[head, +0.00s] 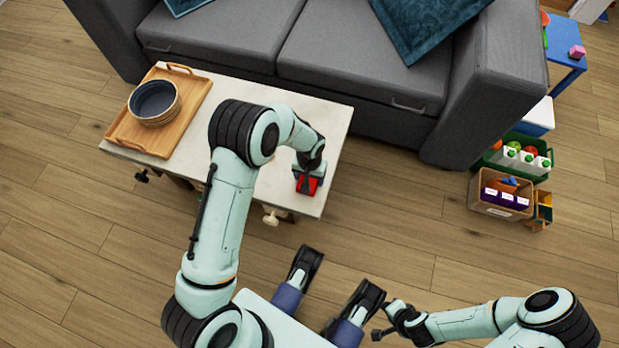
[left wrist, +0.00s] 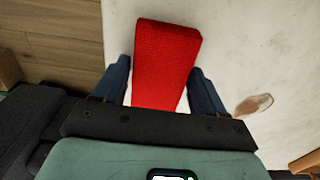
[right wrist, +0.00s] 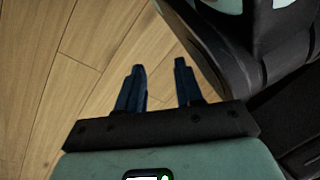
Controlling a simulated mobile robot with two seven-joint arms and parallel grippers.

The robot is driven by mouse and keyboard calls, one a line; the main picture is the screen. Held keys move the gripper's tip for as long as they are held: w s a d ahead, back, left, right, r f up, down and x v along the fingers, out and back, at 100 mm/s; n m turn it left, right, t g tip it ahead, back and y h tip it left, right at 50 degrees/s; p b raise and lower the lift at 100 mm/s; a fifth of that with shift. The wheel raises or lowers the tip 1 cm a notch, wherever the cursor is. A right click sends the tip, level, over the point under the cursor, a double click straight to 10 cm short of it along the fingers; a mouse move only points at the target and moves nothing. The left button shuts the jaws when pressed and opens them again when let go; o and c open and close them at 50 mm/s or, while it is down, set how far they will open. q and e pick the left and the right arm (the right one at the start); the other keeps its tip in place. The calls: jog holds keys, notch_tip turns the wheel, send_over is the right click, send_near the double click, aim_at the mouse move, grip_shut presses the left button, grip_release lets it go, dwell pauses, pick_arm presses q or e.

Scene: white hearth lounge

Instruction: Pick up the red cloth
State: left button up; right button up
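The red cloth (head: 309,185) lies on the pale table (head: 327,123) near its right front edge, mostly covered by my left gripper (head: 308,183) in the head view. In the left wrist view the cloth (left wrist: 165,60) is a folded red strip between the two fingers of my left gripper (left wrist: 160,85). The fingers stand open on either side of it, with a small gap on the right. My right gripper (right wrist: 160,85) is open and empty above the wooden floor; its fingers show in the right wrist view.
A wooden tray (head: 185,118) with stacked bowls (head: 155,101) stands on the table's left end. A grey sofa (head: 347,65) is right behind the table. Crates (head: 500,200) with bottles and boxes stand on the floor at right. The floor between is clear.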

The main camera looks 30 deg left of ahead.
pick_arm(q)
jog(key=c, duration=0.5)
